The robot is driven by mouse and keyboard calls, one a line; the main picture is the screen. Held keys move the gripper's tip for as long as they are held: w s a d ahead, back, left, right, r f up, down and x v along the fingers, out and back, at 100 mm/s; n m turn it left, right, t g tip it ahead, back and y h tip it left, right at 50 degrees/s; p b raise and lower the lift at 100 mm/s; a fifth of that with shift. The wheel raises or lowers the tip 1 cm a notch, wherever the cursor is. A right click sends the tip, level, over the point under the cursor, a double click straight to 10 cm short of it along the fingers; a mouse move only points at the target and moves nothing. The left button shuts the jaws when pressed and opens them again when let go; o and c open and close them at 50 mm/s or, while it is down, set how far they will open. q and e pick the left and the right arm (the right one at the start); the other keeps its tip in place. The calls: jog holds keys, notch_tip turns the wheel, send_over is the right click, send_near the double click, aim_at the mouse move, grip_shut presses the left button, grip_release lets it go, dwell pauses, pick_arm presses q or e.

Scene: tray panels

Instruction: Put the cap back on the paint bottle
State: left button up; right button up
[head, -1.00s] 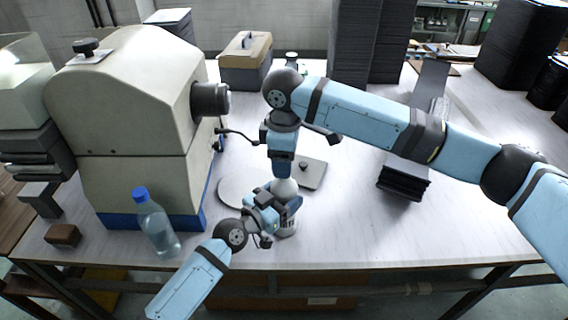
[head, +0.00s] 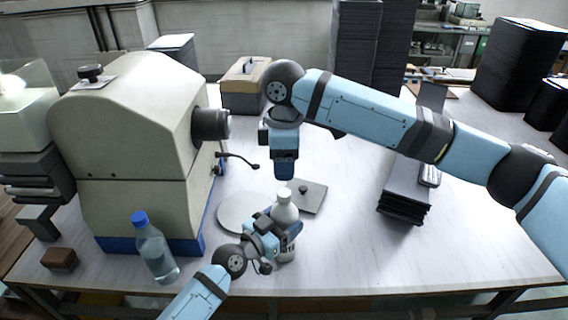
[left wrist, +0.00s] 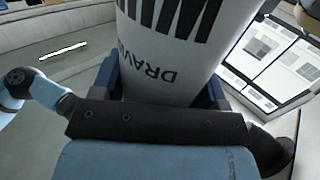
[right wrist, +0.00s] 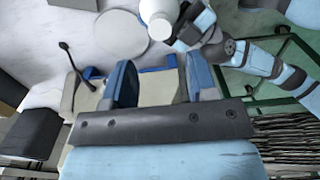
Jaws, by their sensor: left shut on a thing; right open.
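The paint bottle (head: 284,212) is white and stands upright near the front middle of the table. My left gripper (head: 277,235) is shut around its body. In the left wrist view the bottle (left wrist: 175,45) shows large black print between the fingers. A small white piece (head: 284,194) tops the bottle and looks like the cap; how firmly it sits cannot be told. The right wrist view shows the bottle's white top (right wrist: 159,28) beyond my fingers. My right gripper (head: 285,174) is open and empty, pointing down above the bottle and apart from it.
A round grey disc (head: 238,212) and a square plate with a knob (head: 314,200) lie by the bottle. A clear water bottle (head: 155,255) with a blue cap and a large beige machine (head: 130,150) stand left. Dark trays (head: 402,208) lie right. The table's front right is clear.

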aim_at(284, 192)
jog(key=shift+f, duration=0.1)
jog(key=shift+f, duration=3.9)
jog(key=c, duration=0.9)
jog(key=shift+c, duration=0.2)
jog(key=o, duration=1.1)
jog(key=shift+r, duration=0.1)
notch_tip(284, 192, up, 12)
jog(key=shift+f, duration=0.1)
